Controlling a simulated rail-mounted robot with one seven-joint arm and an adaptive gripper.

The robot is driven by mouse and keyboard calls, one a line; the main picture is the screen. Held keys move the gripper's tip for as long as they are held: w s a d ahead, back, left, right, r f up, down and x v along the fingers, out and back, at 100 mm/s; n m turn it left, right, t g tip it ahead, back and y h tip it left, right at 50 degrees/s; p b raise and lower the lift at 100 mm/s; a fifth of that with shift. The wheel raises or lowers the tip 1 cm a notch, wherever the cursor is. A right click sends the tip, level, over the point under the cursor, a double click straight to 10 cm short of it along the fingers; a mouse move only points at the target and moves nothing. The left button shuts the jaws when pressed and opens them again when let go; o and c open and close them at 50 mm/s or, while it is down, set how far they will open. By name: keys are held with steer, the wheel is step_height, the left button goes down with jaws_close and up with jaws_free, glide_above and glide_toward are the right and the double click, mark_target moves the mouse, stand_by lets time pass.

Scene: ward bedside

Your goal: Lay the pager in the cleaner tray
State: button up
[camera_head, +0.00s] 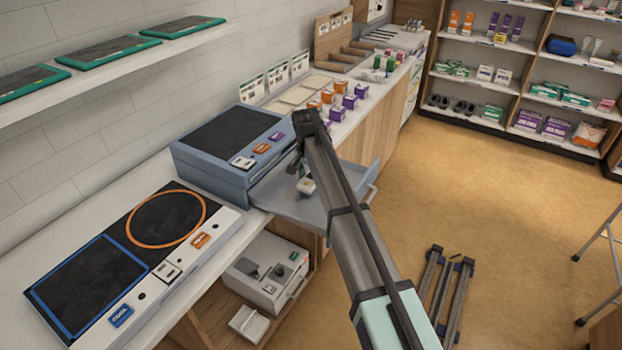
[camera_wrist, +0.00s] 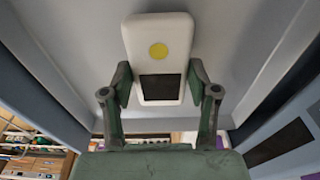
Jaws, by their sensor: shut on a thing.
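The pager (camera_wrist: 160,58) is a white rounded block with a yellow dot and a dark screen. My gripper (camera_wrist: 160,84) is shut on it, one finger on each side. In the head view the pager (camera_head: 306,186) shows as a small pale block below my gripper (camera_head: 302,170), partly hidden by my arm. The cleaner tray (camera_head: 272,197) is a grey drawer pulled out from the blue-grey cleaner (camera_head: 215,170). The pager is over the tray, whose grey floor (camera_wrist: 75,25) fills the wrist view behind it. I cannot tell whether they touch.
A white panel unit (camera_head: 190,262) with blue and orange outlines lies on the counter at left. Small coloured boxes (camera_head: 337,112) stand behind the cleaner. A grey machine (camera_head: 268,270) sits on the shelf below. The floor (camera_head: 470,190) at right is largely clear.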

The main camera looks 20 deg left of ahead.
mark_target(309, 181)
steer(key=shift+f, duration=0.7)
steer(key=shift+f, duration=0.2)
steer(key=o, duration=1.2)
steer(key=r+b, duration=0.1)
steer(key=r, duration=0.3)
steer(key=s+r, duration=0.1)
steer(key=r, duration=0.3)
steer(key=r+b, duration=0.1)
steer(key=r, duration=0.3)
steer(key=shift+s+a+r+b, duration=0.1)
steer(key=shift+s+r+b, duration=0.1)
steer(key=shift+b, duration=0.15)
